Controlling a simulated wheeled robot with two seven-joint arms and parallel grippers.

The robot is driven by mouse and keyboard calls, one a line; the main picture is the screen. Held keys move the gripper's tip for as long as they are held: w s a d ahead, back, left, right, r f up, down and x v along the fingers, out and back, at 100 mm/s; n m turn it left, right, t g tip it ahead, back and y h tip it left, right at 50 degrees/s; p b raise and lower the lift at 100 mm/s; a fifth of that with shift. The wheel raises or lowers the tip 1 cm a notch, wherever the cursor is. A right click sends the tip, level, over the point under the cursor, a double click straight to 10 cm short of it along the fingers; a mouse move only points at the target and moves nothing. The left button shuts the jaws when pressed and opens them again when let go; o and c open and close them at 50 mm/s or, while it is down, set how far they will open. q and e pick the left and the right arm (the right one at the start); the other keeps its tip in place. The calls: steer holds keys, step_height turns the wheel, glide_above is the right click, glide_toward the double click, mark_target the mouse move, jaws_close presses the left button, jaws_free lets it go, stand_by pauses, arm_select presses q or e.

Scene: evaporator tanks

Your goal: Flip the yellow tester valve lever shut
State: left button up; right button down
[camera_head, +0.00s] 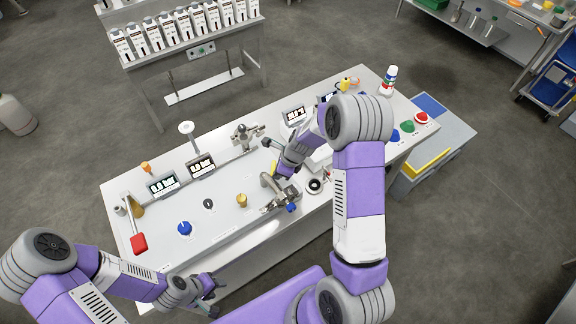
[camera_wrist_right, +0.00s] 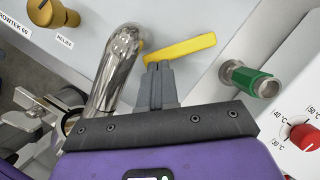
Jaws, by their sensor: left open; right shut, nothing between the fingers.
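The yellow tester valve lever (camera_wrist_right: 185,47) shows in the right wrist view as a flat bar slanting up to the right, beside a curved steel pipe (camera_wrist_right: 115,70). In the head view only a small bit of yellow shows (camera_head: 274,167), mostly hidden by my right gripper. My right gripper (camera_wrist_right: 158,67) is shut and empty, its tips at the lower edge of the lever near the pipe end; I cannot tell if they touch. My left gripper (camera_head: 210,290) is open and empty at the bench's front edge, far from the lever.
A green-collared fitting (camera_wrist_right: 252,82) and a red dial (camera_wrist_right: 304,136) sit right of the lever. A brass relief knob (camera_wrist_right: 52,13) is at upper left. The bench top (camera_head: 180,205) carries a blue knob (camera_head: 184,228), a red handle (camera_head: 139,243) and displays.

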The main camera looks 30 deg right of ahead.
steer(key=d, duration=0.1)
steer(key=s+d, duration=0.2)
steer(key=shift+d, duration=0.25)
steer(key=v, duration=1)
steer(key=shift+w+p, duration=0.25)
steer(key=shift+p, duration=0.1)
steer(key=shift+d, duration=0.1)
